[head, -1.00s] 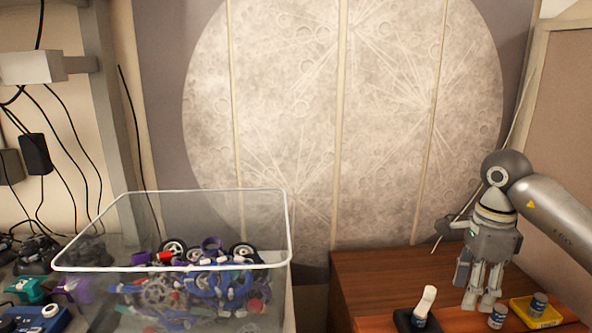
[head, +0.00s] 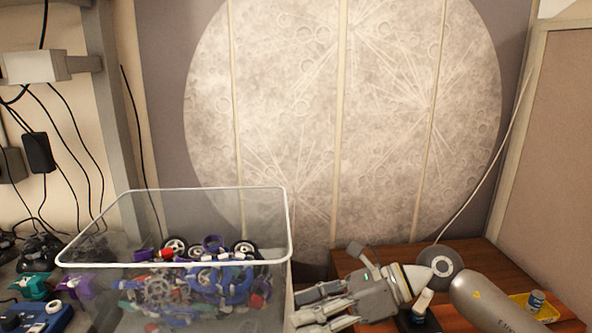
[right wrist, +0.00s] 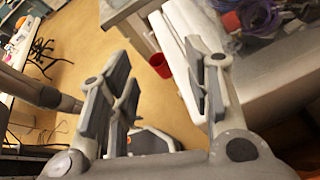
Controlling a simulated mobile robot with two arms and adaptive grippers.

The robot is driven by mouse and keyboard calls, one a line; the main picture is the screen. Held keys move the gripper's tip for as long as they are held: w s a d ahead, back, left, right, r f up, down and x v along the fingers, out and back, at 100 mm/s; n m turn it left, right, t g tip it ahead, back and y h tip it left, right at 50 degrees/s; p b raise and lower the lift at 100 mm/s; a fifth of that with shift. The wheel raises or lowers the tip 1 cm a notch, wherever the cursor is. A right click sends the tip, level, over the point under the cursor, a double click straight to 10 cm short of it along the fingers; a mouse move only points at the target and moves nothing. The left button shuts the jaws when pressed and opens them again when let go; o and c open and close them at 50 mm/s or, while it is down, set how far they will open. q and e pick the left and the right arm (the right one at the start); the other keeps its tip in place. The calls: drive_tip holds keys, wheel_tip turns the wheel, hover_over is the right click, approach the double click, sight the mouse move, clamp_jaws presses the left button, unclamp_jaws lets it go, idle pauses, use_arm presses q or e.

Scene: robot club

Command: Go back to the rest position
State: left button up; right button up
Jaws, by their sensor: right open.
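My right gripper (head: 322,306) comes in from the lower right in the head view, with its fingers pointing left in front of the wooden cabinet. It is open and empty. The right wrist view also shows my right gripper (right wrist: 168,100) with its fingers spread and nothing between them. My left gripper is not in either view.
A clear bin (head: 95,262) of robot parts stands just left of my right gripper. The wooden cabinet (head: 480,256) holds a white-topped item (head: 422,303) and a yellow tray (head: 521,309) with a small jar (head: 536,300). Floor shows in the right wrist view.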

drive_tip(key=s+a+r+m+t+y, duration=0.1)
drive_tip(key=a+r+m+t+y, duration=0.3)
drive_tip(key=r+m+y, duration=0.3)
drive_tip(key=w+d+r+m+t+h, duration=0.25)
drive_tip(key=w+d+m+t, duration=0.2)
drive_tip(key=m+t, duration=0.8)
drive_tip(key=s+d+f+m+h, duration=0.2)
drive_tip(key=d+f+m+h, duration=1.35)
drive_tip(key=m, duration=0.65)
drive_tip(key=s+d+f+m+g+h, duration=0.2)
drive_tip(key=s+f+m+g, duration=0.5)
drive_tip(key=s+f+g, duration=1.15)
drive_tip(key=s+f+t, duration=0.1)
drive_tip(key=s+f, duration=0.2)
drive_tip(key=f, duration=0.7)
drive_tip(key=s+f+t, duration=0.2)
drive_tip(key=s+f, duration=0.1)
drive_tip(key=f, duration=0.7)
drive_tip(key=s+f+t, duration=0.1)
drive_tip(key=s+f, duration=0.2)
drive_tip(key=f, duration=0.8)
drive_tip(key=s+d+f+g, duration=0.1)
drive_tip(key=s+d+f, duration=0.2)
drive_tip(key=s+f, duration=1.1)
drive_tip(key=shift+s+f, duration=0.2)
drive_tip(key=shift+s, duration=0.9)
